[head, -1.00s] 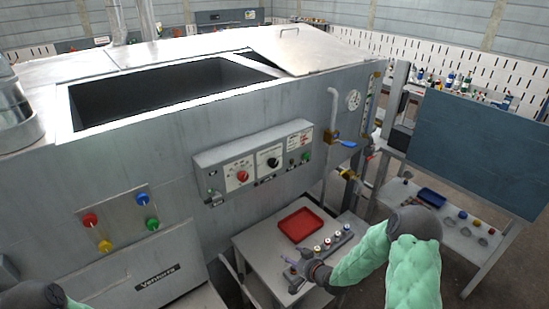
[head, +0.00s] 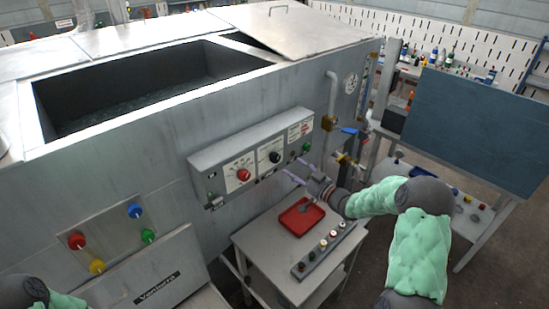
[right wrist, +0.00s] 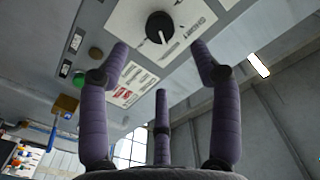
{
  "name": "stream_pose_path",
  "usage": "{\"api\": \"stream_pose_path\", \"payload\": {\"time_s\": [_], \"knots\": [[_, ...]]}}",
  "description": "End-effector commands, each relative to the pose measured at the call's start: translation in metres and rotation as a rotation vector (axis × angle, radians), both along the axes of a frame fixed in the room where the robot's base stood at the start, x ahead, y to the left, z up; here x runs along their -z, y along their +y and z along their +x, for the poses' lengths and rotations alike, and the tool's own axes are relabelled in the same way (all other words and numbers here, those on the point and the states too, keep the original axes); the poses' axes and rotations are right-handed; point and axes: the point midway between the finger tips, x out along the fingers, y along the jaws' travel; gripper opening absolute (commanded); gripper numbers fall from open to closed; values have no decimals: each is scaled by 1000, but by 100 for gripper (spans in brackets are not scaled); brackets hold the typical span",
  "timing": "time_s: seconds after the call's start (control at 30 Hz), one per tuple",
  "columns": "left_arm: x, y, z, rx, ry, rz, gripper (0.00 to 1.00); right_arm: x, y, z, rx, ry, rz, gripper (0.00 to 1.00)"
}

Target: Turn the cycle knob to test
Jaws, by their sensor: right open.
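The black knob (head: 275,157) sits on a white label on the grey control panel (head: 205,165). In the right wrist view the knob (right wrist: 160,26) shows a white pointer line. Part of its label reads "SHORT"; the rest is hidden or too small. My right gripper (head: 298,173) is in front of the panel, below and to the right of the knob. In the right wrist view my right gripper (right wrist: 160,52) has its fingers spread and empty, apart from the knob, which lies beyond and between the two upper fingertips. My left gripper is out of view.
A red knob (head: 243,175) is left of the black one, and a green button (head: 306,147) is to its right. A blue-handled valve (head: 350,130) and pipe stand further right. Below are a red tray (head: 286,219) and a strip of small knobs (head: 311,258) on a side table.

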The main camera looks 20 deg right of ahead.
Motion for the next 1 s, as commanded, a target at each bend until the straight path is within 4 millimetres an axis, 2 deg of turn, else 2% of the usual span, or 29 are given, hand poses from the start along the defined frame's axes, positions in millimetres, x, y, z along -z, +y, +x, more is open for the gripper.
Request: {"api": "stream_pose_path", "payload": {"time_s": [0.3, 0.5, 0.7, 0.97, 1.0], "knots": [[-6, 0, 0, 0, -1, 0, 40, 0, 20, 53, -2, 1, 2, 64], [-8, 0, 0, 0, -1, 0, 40, 0, 28, 78, 0, 2, 2, 64], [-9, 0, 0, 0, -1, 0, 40, 0, 32, 89, 0, 0, 1, 64], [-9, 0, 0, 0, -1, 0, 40, 0, 32, 90, 1, 1, 1, 64], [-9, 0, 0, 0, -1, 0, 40, 0, 32, 90, 1, 1, 1, 58]]}}
